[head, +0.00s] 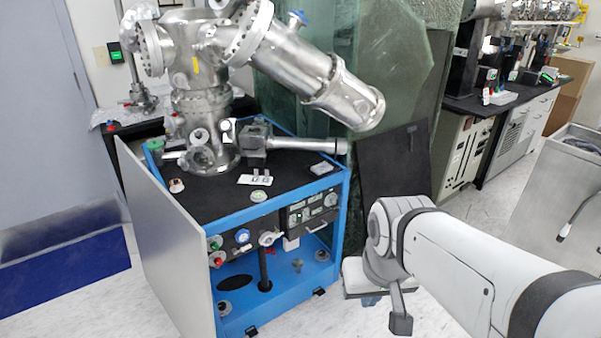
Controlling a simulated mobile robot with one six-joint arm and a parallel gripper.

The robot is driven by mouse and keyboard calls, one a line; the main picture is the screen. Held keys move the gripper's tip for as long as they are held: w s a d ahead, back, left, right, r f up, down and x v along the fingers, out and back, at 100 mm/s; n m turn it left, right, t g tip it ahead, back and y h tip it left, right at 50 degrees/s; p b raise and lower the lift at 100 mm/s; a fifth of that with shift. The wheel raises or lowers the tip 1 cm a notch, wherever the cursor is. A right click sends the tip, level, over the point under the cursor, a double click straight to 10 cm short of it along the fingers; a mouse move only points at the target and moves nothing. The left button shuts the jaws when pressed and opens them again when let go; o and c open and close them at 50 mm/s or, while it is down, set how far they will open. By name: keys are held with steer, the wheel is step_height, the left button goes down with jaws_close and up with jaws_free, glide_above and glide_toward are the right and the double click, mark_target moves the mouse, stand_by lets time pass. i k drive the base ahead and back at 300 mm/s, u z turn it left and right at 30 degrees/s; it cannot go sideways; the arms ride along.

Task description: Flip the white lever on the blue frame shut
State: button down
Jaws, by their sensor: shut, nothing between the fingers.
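The white lever (270,238) is small and sits on the front of the blue frame (338,222), just right of a round blue-marked knob. It lies nearly level, slightly tilted, with a dark post below it. My gripper (400,322) hangs at the end of my arm, to the right of the frame and lower in the picture than the lever. It is shut and empty, clear of the lever. Its fingertips are small and partly hidden by my wrist.
A steel vacuum chamber (200,105) with a long tube (320,85) stands on the frame's black top (215,195). An open grey side panel (165,240) stands on the left. A dark board (397,165) leans behind my arm. Free floor (335,318) lies in front of the frame.

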mark_target(234, 250)
steer(key=k, duration=1.3)
steer(key=u, duration=0.5)
steer(key=i, duration=1.8)
steer(key=z, duration=0.1)
